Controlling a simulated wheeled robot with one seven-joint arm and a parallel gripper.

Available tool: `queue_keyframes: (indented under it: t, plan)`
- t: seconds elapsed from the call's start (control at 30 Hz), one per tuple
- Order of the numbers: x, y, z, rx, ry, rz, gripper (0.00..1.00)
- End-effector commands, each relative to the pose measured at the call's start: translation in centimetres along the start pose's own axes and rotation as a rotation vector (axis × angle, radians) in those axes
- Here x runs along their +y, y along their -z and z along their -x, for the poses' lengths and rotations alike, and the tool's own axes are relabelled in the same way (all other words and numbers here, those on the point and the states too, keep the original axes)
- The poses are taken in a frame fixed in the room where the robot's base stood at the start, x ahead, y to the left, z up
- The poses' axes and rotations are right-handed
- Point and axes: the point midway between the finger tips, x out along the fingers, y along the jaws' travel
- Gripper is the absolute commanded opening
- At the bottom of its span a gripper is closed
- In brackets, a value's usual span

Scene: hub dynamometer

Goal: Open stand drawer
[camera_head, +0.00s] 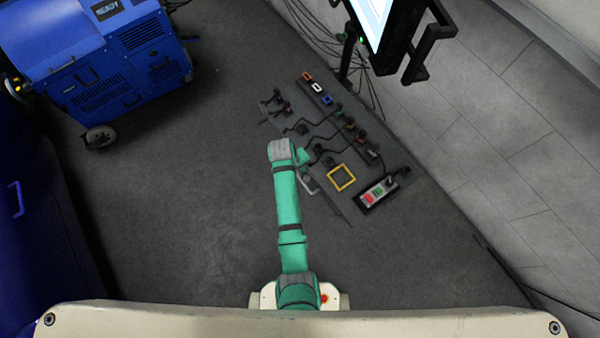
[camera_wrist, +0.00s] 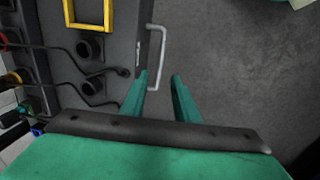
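The stand (camera_head: 375,158) is a dark grey unit seen from above, right of centre in the head view. Its drawer handle (camera_wrist: 157,57) is a light grey bar on the stand's side in the wrist view. The handle also shows in the head view (camera_head: 308,184), just beside the end of my arm.
On the stand top are a yellow square frame (camera_head: 341,177), a control box with red and green buttons (camera_head: 378,192), and several cables and connectors. A blue machine (camera_head: 105,65) stands at upper left. A monitor (camera_head: 385,30) is above the stand. The floor left of the stand is clear.

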Motion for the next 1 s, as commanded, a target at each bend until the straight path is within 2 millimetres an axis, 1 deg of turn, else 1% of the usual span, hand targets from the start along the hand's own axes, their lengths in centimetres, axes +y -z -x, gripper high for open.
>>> queue_keyframes:
  t: [0.03,0.2,0.3,0.43,0.6,0.9,0.93,0.97,1.0]
  plan:
    - [0.0,-0.1,-0.9,-0.002,0.001,-0.001,0.28]
    - [0.0,-0.1,-4.1,-0.002,0.001,0.000,0.28]
    - [-0.1,0.0,-5.7,-0.001,0.001,0.000,0.28]
    - [0.0,0.0,-7.2,0.000,0.001,0.000,0.28]
    - [0.0,0.0,-8.3,0.001,0.000,-0.001,0.28]
    - [0.0,0.0,-8.5,0.002,0.000,-0.001,0.28]
    - [0.0,0.0,-8.5,0.002,0.000,-0.001,0.26]
    - [0.0,0.0,-8.5,0.002,0.000,-0.001,0.18]
    - [0.0,0.0,-8.5,0.002,0.000,-0.001,0.09]
